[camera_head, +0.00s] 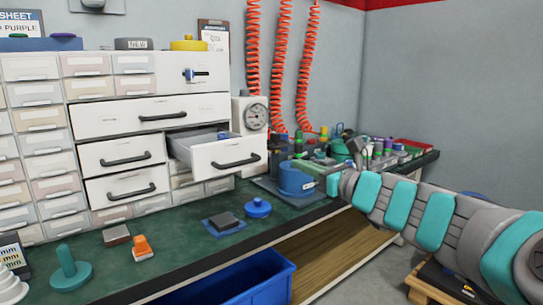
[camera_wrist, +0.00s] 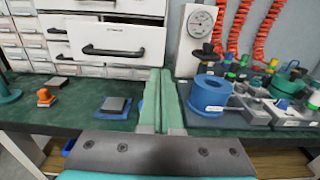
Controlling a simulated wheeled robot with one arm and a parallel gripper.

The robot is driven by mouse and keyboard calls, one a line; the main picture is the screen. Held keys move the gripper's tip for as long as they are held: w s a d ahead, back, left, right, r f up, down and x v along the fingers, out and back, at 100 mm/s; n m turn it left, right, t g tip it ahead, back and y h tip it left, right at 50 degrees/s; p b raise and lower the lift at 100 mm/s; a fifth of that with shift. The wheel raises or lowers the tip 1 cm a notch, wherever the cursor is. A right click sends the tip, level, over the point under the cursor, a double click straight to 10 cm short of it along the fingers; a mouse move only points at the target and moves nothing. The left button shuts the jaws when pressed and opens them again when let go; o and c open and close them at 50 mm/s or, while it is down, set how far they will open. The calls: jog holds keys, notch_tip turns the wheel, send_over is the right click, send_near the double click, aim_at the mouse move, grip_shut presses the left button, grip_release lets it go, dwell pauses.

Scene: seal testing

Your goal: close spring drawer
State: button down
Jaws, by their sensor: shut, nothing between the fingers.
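The open drawer (camera_head: 218,155) sticks out of the white cabinet, in the right column below a wide drawer. It has a white front and a dark bar handle (camera_head: 236,161), and a small blue item shows inside. In the wrist view the drawer front (camera_wrist: 117,37) is at the upper left. My gripper (camera_wrist: 160,72) is shut and empty, its pale green fingers together. The fingertips appear just below and right of the drawer front's lower right corner; I cannot tell the gap in depth. In the head view my arm reaches in from the right, with its end right of the drawer.
A blue round part (camera_head: 296,179) on a grey fixture and a dial gauge (camera_head: 251,115) stand right of the drawer. A blue puck (camera_head: 257,208) and a grey block on a blue pad (camera_head: 224,222) lie on the green bench in front. Red coiled hoses hang behind.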

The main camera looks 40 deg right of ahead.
aim_at(264, 151)
jog(key=w, duration=0.3)
jog(key=w+b, duration=0.1)
jog(key=w, duration=0.3)
jog(key=w+b, duration=0.1)
jog(key=w, duration=0.2)
jog(key=shift+w+a+f, duration=0.15)
jog(key=shift+w+a, duration=0.1)
jog(key=shift+w, duration=0.6)
